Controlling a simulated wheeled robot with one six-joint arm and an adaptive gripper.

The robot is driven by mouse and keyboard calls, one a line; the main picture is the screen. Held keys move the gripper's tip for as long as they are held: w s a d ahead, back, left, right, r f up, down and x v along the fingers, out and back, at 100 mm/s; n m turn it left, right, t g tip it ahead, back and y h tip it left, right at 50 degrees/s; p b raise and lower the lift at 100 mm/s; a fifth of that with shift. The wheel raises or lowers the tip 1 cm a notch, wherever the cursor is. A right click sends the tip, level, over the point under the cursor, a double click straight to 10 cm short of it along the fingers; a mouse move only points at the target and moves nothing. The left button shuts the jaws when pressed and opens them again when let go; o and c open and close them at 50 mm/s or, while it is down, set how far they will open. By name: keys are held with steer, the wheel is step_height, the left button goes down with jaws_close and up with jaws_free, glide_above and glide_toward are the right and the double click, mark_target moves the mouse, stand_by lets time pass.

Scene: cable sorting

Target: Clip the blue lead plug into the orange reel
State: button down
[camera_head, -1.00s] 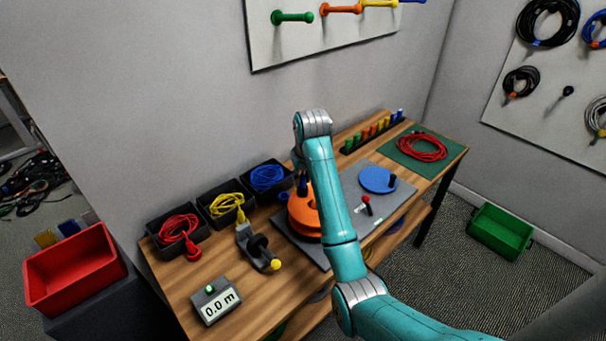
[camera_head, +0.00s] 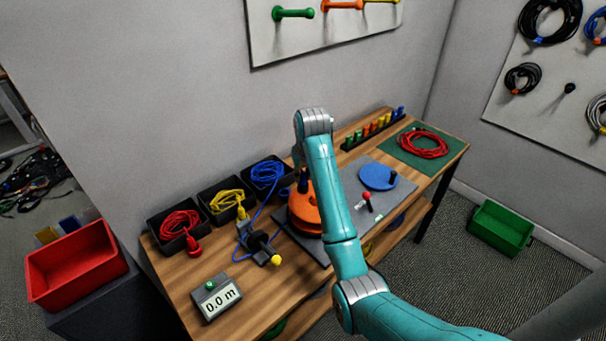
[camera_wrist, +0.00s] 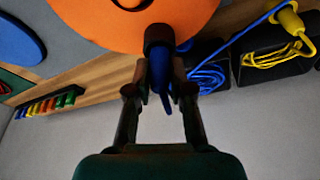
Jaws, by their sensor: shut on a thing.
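The orange reel (camera_head: 304,212) sits on a grey plate, partly hidden behind my arm. In the wrist view the reel (camera_wrist: 95,20) fills the top, with a dark hub at the upper edge. My gripper (camera_wrist: 160,42) is shut on the blue lead plug (camera_wrist: 160,75), at the reel's edge. I cannot tell whether the plug touches the reel or sits in it.
Bins with red (camera_head: 180,222) and yellow (camera_head: 226,199) cable line the wall side. A display (camera_head: 216,299) reads 0.0 m. A blue disc (camera_head: 378,177) and a red-knobbed lever (camera_head: 367,198) stand on the plate (camera_head: 400,190). A green mat (camera_head: 440,150) holds red cable.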

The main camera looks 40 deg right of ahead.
steer(key=c, duration=0.9)
jaws_free()
steer(key=shift+f, duration=0.1)
steer(key=shift+c, duration=0.2)
